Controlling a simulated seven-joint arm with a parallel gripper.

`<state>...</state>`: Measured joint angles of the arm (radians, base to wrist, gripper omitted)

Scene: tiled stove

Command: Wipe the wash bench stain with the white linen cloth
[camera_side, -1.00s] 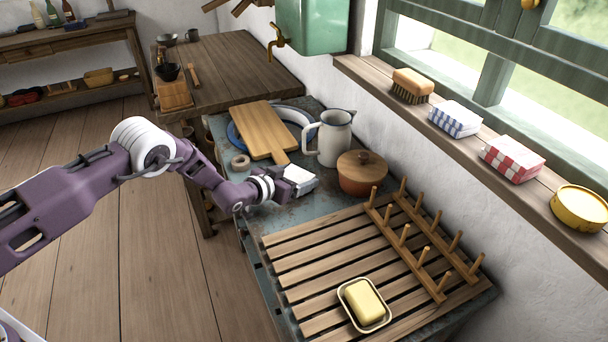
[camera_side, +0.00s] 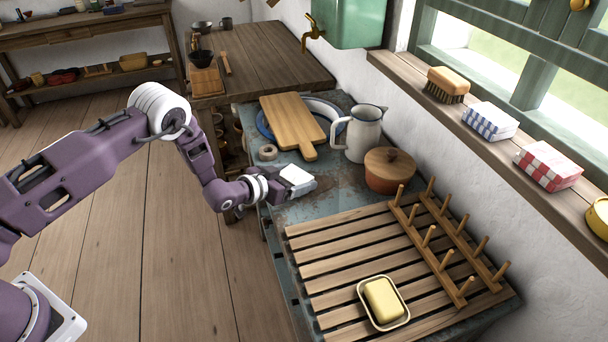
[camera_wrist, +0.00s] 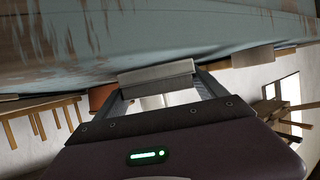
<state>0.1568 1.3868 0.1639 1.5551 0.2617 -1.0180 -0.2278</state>
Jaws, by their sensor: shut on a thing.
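The white linen cloth (camera_side: 298,181) is a folded pad held in my gripper (camera_side: 284,184). My gripper is over the front left edge of the worn blue-grey wash bench (camera_side: 335,192), left of the lidded pot. In the wrist view the cloth (camera_wrist: 157,73) sits across the fingertips, close to the bench top (camera_wrist: 190,25); I cannot tell whether it touches. The bench top has rusty brown worn patches, and I cannot single out the stain among them.
A slatted rack (camera_side: 350,250) with pegs and a soap dish (camera_side: 384,302) fills the near side.

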